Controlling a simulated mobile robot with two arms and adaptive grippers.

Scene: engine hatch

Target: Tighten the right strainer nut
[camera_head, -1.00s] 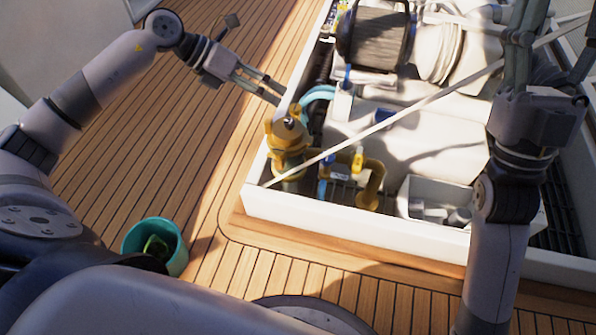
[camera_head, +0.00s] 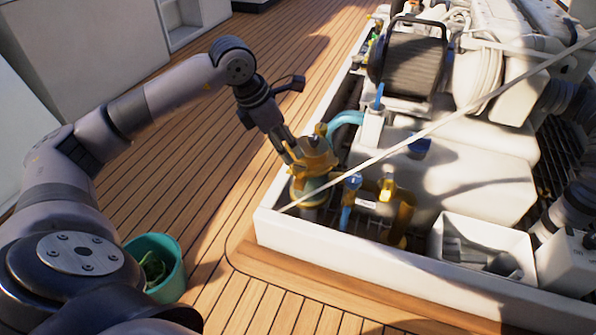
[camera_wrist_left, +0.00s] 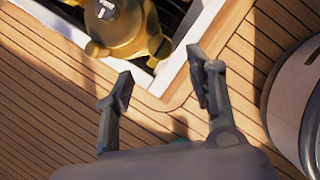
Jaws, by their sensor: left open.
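The brass-yellow strainer (camera_head: 313,163) stands upright in the near left corner of the engine hatch. In the left wrist view the strainer (camera_wrist_left: 124,32) is at the top, with a nut-like yellow knob (camera_wrist_left: 97,50) on one side and another (camera_wrist_left: 160,45) on the other. I cannot tell for sure which is the right nut. My left gripper (camera_head: 289,152) is at the strainer's left side in the head view. In the left wrist view its fingers (camera_wrist_left: 163,86) are apart with nothing between them, just short of the strainer. My right gripper is not visible.
The hatch's white rim (camera_head: 340,258) borders the strainer. A pale taut line (camera_head: 430,130) crosses above the hatch. Blue-handled (camera_head: 351,186) and yellow-handled (camera_head: 387,187) valves and a white bin (camera_head: 483,232) lie to the right. A teal bucket (camera_head: 172,262) stands on open deck.

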